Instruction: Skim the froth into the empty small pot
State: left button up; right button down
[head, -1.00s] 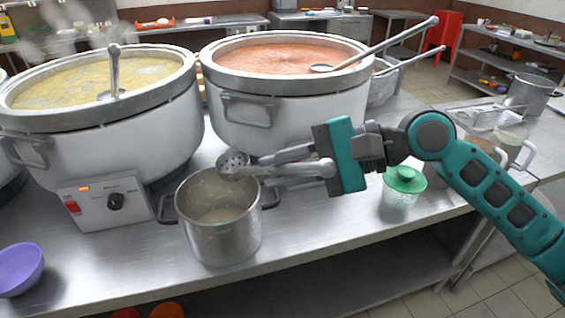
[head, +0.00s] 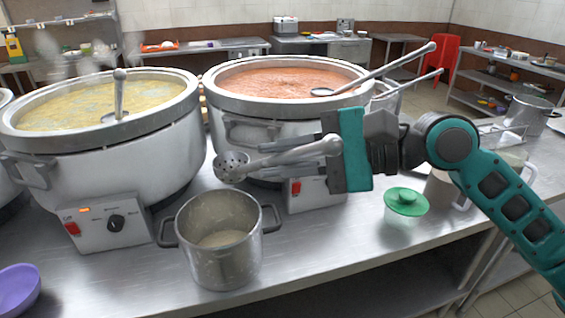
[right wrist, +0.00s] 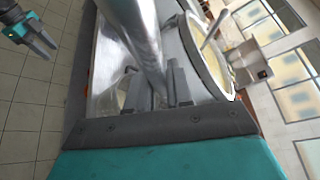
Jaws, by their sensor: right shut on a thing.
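My right gripper (head: 290,157) is shut on the handle of a perforated metal skimmer (head: 232,167). The skimmer's bowl hangs just behind and above the far rim of the small steel pot (head: 222,268), in front of the big pots. The small pot stands on the counter with a pale layer at its bottom. The left stockpot (head: 150,145) holds yellowish congee with greyish froth patches (head: 75,103) and a ladle (head: 118,95). The right stockpot (head: 300,125) holds reddish congee. In the right wrist view, my left gripper (right wrist: 45,46) shows open and empty at the upper left.
A second long ladle (head: 385,66) rests across the right stockpot. A purple bowl (head: 18,288) sits at the front left.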

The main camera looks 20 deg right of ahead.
jog(key=shift+r, duration=2.5)
